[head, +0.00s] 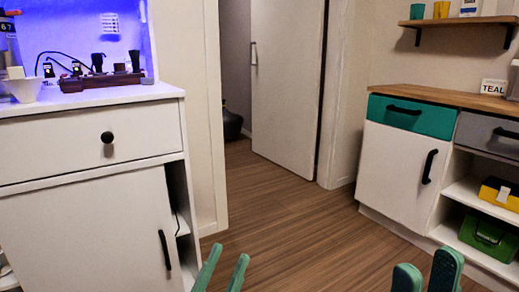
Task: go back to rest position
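My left gripper (230,255) shows at the bottom edge of the head view, left of centre. Its two teal fingers stand apart with bare floor seen between them, so it is open and empty. My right gripper (427,263) shows at the bottom right. Its two teal fingers are also apart with nothing between them. Neither gripper touches anything in view. The rest of both arms is outside the picture.
A counter with a teal drawer (412,115) and open shelves holding a green toolbox (488,238) stands at right. The wooden floor (285,215) between them is clear, toward a white door (286,80).

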